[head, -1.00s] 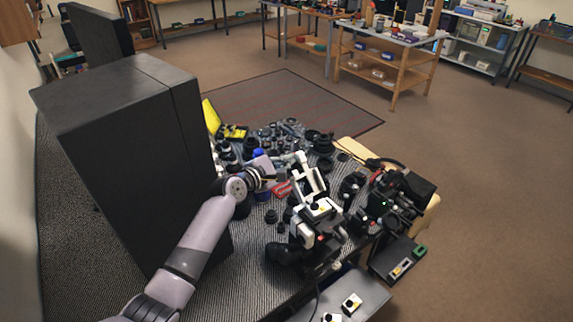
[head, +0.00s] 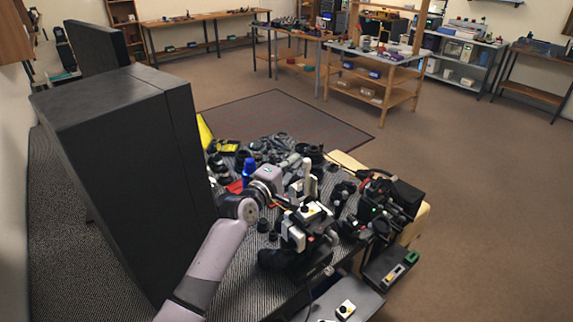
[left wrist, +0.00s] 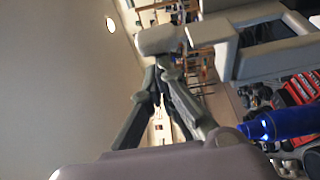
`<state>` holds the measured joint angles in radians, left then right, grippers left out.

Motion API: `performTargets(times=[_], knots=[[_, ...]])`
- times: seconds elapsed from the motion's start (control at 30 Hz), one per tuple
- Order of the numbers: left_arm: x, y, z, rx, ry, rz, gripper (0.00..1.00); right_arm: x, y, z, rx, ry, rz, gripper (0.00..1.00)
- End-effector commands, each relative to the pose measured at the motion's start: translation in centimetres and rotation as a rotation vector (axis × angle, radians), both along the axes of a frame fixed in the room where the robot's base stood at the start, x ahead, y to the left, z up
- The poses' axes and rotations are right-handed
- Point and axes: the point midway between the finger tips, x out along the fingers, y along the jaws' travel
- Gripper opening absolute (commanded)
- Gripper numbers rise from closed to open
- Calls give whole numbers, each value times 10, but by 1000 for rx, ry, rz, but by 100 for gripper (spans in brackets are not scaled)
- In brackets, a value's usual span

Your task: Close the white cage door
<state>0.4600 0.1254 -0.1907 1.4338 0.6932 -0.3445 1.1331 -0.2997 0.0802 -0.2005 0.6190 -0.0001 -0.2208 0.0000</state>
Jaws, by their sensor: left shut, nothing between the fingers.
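The white cage door (head: 307,178) stands upright and narrow above the white cage (head: 310,212), on the black device at the table's front right. In the left wrist view a white part (left wrist: 158,40), seemingly the door's end, lies just beyond my fingertips, beside larger pale frame parts (left wrist: 265,45). My right gripper is not in view.
A large black cabinet (head: 110,170) stands left of my arm. A blue bottle (head: 249,170) stands close behind my gripper and also shows in the left wrist view (left wrist: 285,122). Several dark lens parts crowd the table. Black equipment (head: 395,200) stands right of the cage.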

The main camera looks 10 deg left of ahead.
Motion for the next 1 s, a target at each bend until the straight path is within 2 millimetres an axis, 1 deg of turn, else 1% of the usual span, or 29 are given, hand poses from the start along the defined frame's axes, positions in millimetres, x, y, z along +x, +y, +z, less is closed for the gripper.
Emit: performTargets(times=[0.03, 0.13, 0.27, 0.5, 0.73, 1.0], knots=[[-4, -6, -1, 34, -29, -2, 0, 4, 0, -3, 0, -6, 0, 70], [-12, -15, 0, 109, -89, -3, 0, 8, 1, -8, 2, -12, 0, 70], [-21, -26, 1, 206, -166, -3, 0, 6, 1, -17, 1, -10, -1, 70], [-38, -47, -3, 385, -309, -4, 0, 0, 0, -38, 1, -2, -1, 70], [-53, -67, -12, 556, -446, -5, 0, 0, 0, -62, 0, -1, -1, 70], [-70, -87, -29, 757, -605, -7, 0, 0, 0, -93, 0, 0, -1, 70]])
